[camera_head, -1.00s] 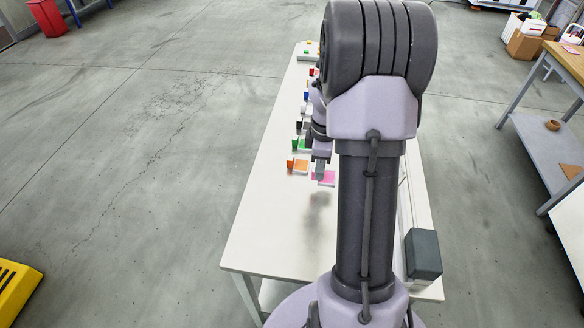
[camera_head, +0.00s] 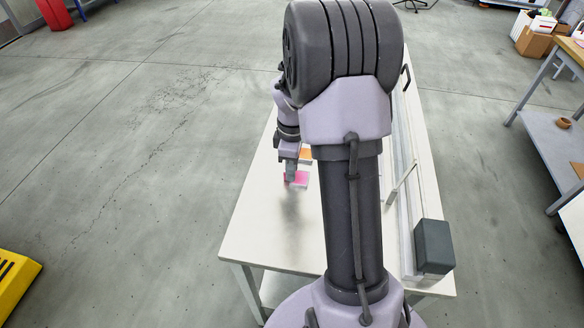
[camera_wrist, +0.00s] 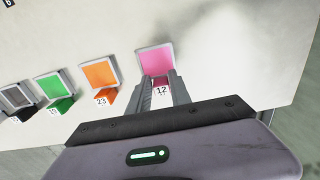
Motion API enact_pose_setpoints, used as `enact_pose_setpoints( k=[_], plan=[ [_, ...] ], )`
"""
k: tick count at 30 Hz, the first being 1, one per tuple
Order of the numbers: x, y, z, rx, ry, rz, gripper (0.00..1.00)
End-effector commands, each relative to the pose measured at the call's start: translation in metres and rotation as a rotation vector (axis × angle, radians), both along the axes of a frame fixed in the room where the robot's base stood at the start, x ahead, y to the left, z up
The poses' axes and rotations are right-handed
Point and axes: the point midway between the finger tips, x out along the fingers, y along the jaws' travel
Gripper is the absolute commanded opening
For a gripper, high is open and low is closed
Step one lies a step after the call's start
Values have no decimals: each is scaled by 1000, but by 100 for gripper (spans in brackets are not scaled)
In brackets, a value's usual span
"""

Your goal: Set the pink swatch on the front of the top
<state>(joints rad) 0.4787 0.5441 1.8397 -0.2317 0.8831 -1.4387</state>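The pink swatch (camera_wrist: 156,60) is a square pink tile in a pale frame with a small tab marked 12. In the wrist view my gripper (camera_wrist: 164,84) is shut on this tab, one finger on each side. In the head view the pink swatch (camera_head: 298,180) shows just below my gripper (camera_head: 291,174). I cannot tell whether it touches the white table top (camera_head: 255,220) or hangs a little above it. The orange swatch (camera_wrist: 99,73), tab 23, lies beside it, apart. It also shows partly in the head view (camera_head: 306,155).
A green swatch (camera_wrist: 52,86) and a grey one (camera_wrist: 16,97) continue the row. My arm hides the far end of the table in the head view. The near left part of the top is clear. A dark box (camera_head: 433,247) stands at the right edge near a rail.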

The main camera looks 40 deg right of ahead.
Motion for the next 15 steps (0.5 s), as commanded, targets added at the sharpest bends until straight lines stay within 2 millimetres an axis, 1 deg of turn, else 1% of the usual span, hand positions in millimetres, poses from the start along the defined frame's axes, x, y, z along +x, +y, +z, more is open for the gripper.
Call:
enact_pose_setpoints(
  k=[1,2,11,14,15],
  plan=[
    [0,0,0,0,0,0,37],
    [0,0,0,0,0,0,43],
    [0,0,2,0,0,0,43],
    [0,0,16,-1,-2,0,43],
    [1,-1,27,-2,-3,1,43]
  ],
)
